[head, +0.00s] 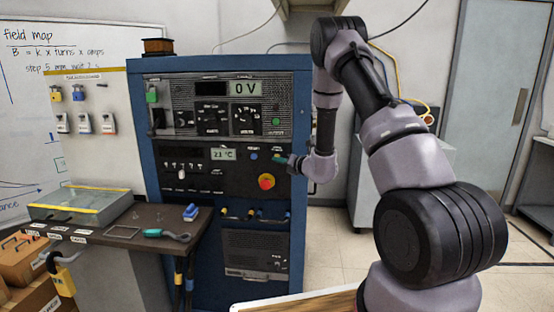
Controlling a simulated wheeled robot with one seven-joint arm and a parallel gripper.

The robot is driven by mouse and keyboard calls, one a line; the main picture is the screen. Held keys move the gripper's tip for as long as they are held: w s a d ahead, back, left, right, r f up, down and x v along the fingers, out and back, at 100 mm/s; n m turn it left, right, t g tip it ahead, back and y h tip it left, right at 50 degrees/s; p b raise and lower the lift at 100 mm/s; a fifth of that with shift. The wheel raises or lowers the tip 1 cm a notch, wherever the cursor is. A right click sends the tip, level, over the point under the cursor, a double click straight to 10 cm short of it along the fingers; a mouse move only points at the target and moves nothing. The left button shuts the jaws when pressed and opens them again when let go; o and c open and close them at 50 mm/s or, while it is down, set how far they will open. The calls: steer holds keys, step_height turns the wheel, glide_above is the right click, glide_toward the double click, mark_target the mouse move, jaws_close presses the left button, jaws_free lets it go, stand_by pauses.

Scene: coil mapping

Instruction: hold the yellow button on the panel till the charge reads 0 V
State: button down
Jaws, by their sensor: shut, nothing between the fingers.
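The panel (219,143) is the dark front of a tall blue cabinet in the middle of the view. Its upper display (245,89) reads 0 V. My gripper (281,160) is shut and empty, with its tips at the right side of the lower panel. They are at or very close to the panel face; I cannot tell whether they press on anything. I cannot make out a separate yellow button; the gripper tips cover part of that area.
A blue button (253,156) is left of my gripper, and a green button (276,121) is above it. A small display (223,154) reads about 21 °C. A bench (130,240) with a clear box (80,205) and tools stands at left.

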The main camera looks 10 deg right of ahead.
steer(key=shift+s+a, duration=0.25)
steer(key=shift+s, duration=0.55)
steer(key=shift+s+a, duration=0.3)
steer(key=shift+s, duration=0.45)
steer(key=shift+s+a, duration=0.25)
steer(key=shift+s, duration=0.55)
steer(key=s+a+r+n+g+y, duration=0.3)
steer(key=s+a+r+n+g, duration=0.2)
steer(key=s+r+n, duration=0.45)
steer(key=s+a+r+n+g+y, duration=0.3)
steer(key=s+a+r+n+g, duration=0.15)
steer(key=s+r+n, duration=0.5)
steer(key=s+d+r+n+t+h, duration=0.1)
steer(key=s+d+r+n+h, duration=0.3)
steer(key=s+d+n, duration=0.3)
steer(key=s+d+r+n+t+h, duration=0.1)
steer(key=s+d+r+n+h, duration=0.2)
steer(key=s+d+n+h, duration=0.4)
steer(key=s+d, duration=0.1)
steer(key=s, duration=0.3)
steer(key=shift+s+r+n, duration=0.35)
steer(key=shift+s+n, duration=0.05)
